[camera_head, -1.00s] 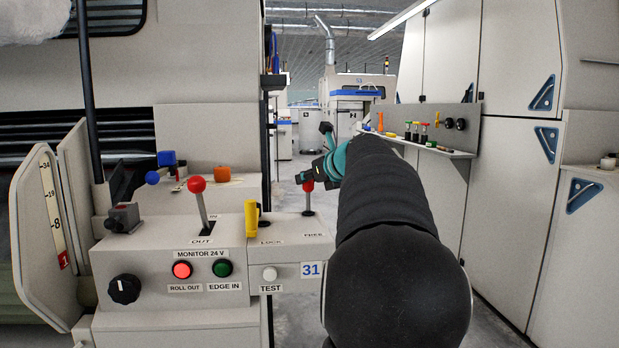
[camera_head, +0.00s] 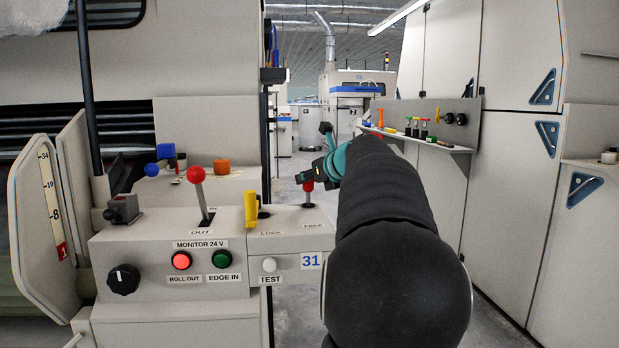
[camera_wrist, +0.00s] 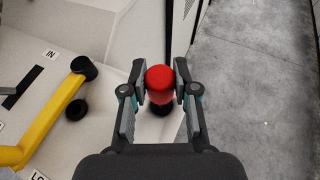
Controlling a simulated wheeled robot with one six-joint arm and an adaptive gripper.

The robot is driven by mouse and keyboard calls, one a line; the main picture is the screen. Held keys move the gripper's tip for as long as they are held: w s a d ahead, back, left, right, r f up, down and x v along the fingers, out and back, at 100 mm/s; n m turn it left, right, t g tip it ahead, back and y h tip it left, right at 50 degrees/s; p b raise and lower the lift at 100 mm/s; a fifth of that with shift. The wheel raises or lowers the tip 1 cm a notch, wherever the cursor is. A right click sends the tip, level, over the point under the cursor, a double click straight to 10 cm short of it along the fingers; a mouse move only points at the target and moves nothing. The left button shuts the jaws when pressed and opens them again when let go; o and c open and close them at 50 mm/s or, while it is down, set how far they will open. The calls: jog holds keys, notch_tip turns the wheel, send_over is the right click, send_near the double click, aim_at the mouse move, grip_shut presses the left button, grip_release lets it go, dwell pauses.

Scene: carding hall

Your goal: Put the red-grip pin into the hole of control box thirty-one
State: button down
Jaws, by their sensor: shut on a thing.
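Control box thirty-one (camera_head: 290,240) is a pale box with a blue 31 label, at the lower middle of the head view. My gripper (camera_wrist: 160,82) is shut on the red grip of the red-grip pin (camera_wrist: 160,78). In the head view the pin (camera_head: 307,187) looks upright over the box top, its dark lower part meeting a dark ring near the FREE label. How deep it sits in there is hidden. A separate dark round opening (camera_wrist: 77,110) lies beside the yellow lever (camera_wrist: 45,120), near the LOCK label in the head view.
A red-knobbed lever (camera_head: 196,176) and red and green buttons stand left of the box's LOCK and FREE end. A wall shelf (camera_head: 425,143) with several coloured tools is at right. In the wrist view, open grey floor (camera_wrist: 250,100) lies right of the box edge.

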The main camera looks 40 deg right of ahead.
jog(key=shift+f, duration=0.2)
jog(key=c, duration=0.8)
grip_release()
jog(key=shift+f, duration=0.1)
